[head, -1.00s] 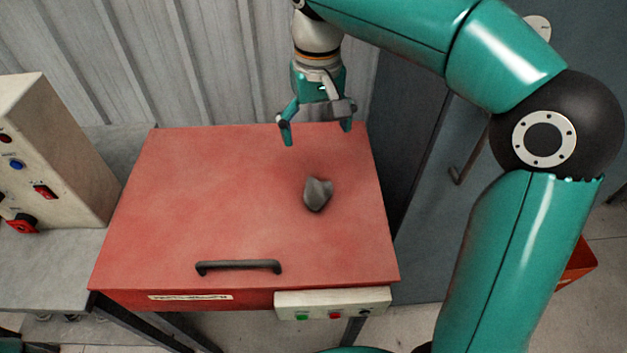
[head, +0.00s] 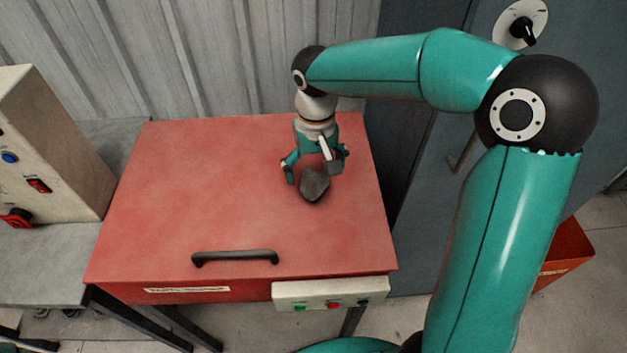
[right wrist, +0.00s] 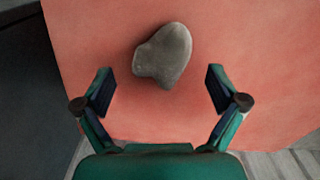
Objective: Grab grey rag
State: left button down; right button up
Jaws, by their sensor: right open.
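The grey rag (head: 315,185) lies crumpled on the red lid (head: 190,200), right of its middle. My right gripper (head: 312,172) is open and low over the lid, just behind the rag in the head view. In the right wrist view its two fingers (right wrist: 160,88) stand wide apart with nothing between them. Whether a finger touches the rag cannot be told from the head view. My left gripper is out of view.
A black handle (head: 235,257) stands on the lid's front part. A control strip with buttons (head: 330,293) is at its front edge. A beige control box (head: 60,150) stands on the left table. A corrugated wall (head: 220,60) rises behind. The lid's left part is clear.

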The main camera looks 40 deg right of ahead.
aim_at(314, 175)
jog(key=shift+f, duration=1.6)
jog(key=shift+c, duration=0.4)
jog(key=c, duration=1.2)
jog(key=shift+o, duration=0.2)
jog(key=shift+r, duration=0.1)
